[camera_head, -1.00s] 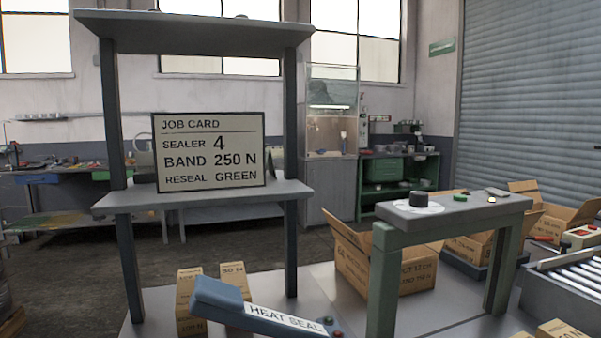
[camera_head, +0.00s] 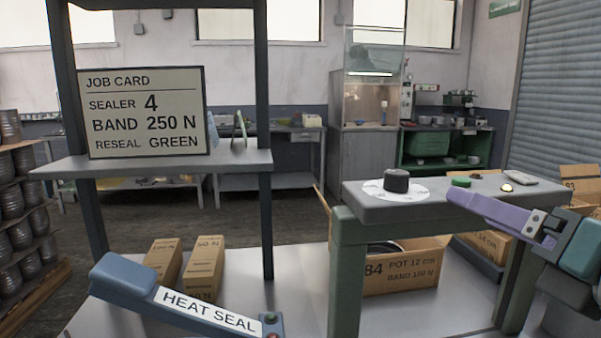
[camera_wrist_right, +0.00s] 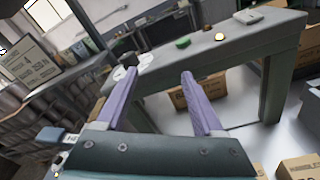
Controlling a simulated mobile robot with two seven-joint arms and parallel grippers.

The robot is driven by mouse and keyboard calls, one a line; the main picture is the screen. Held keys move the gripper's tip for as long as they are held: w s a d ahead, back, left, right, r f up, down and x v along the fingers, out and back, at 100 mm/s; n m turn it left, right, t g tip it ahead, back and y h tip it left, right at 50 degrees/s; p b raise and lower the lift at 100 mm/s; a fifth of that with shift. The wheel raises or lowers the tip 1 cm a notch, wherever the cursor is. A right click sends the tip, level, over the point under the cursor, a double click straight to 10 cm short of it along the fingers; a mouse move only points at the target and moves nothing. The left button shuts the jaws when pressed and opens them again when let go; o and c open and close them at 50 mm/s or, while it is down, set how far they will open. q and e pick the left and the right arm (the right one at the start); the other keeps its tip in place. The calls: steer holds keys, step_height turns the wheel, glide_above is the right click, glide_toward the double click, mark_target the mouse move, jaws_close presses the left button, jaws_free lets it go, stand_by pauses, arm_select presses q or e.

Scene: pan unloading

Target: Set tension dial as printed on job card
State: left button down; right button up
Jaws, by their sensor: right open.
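The job card (camera_head: 145,112) stands upright on a grey shelf at left and reads SEALER 4, BAND 250 N, RESEAL GREEN. The tension dial, a black knob (camera_head: 396,181) on a white printed disc (camera_head: 412,192), sits on the left end of the grey-topped stand (camera_head: 360,205). The disc's marks and the knob's setting are too small to read. My right gripper (camera_head: 460,199), with purple fingers, is at the stand's front right, apart from the knob. In the right wrist view its fingers (camera_wrist_right: 158,74) are spread and empty. My left gripper is not in view.
A green button (camera_head: 461,181), a small yellow button (camera_head: 507,188) and a flat grey object (camera_head: 518,178) share the stand top. A blue HEAT SEAL arm (camera_head: 190,300) lies low in front. Cartons (camera_head: 205,268) stand behind it, and an open box (camera_head: 400,272) sits beneath the stand.

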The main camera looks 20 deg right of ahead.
mark_target(406, 176)
steer(key=w+a+n+y, duration=0.1)
steer(key=w+n, duration=0.1)
steer(key=w, duration=0.1)
steer(key=w+a+r+n+y+p, duration=0.1)
steer(key=w+n, duration=0.2)
steer(key=w+a+n+t+y, duration=0.1)
steer(key=w+n, duration=0.2)
steer(key=w, duration=0.1)
steer(key=shift+w+a+r+y+p, duration=0.1)
steer(key=shift+a+r+y+p, duration=0.05)
steer(key=shift+r+y+p, duration=0.25)
steer(key=shift+w, duration=0.45)
steer(key=shift+c, duration=0.3)
jaws_close()
